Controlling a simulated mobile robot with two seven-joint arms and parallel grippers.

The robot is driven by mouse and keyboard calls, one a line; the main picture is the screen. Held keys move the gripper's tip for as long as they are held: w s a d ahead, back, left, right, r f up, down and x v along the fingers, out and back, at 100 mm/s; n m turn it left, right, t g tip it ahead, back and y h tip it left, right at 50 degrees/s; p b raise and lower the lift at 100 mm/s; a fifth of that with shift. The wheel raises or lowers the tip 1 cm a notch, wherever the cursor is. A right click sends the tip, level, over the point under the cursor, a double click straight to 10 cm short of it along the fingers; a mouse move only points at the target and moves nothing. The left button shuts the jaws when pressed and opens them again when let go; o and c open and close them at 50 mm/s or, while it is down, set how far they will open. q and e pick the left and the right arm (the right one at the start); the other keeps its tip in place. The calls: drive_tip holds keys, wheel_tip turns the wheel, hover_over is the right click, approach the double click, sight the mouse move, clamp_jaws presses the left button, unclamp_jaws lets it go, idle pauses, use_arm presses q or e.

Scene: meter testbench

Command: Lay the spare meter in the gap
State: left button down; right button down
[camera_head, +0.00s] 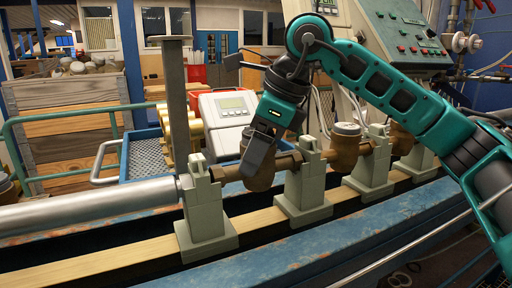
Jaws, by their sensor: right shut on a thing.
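The spare meter (260,181) is a brown, rounded body with short pipe ends, partly hidden behind my right gripper. My right gripper (257,158) comes from the upper right, points down and is shut on the meter. The meter is in the gap between the left grey support (204,207) and the middle grey support (304,187). Its pipe ends are close to the tops of both supports; I cannot tell whether it rests on them. My left gripper is not in view.
Another brown meter (344,150) with a pale lid sits right of the gap, and a third (400,139) stands beyond it. A silver pipe (90,206) meets the left support. A grey post (176,100) and a white display box (231,120) stand behind.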

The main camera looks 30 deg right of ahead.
drive_tip(key=shift+f, duration=0.2)
idle(0.6)
drive_tip(key=shift+c, duration=1.6)
unclamp_jaws()
drive_tip(key=o, duration=0.3)
drive_tip(key=shift+f, duration=0.15)
wheel_tip(320, 180, up, 8)
drive_tip(key=p, duration=0.6)
drive_tip(key=shift+f, duration=0.1)
drive_tip(key=shift+r+p, duration=0.65)
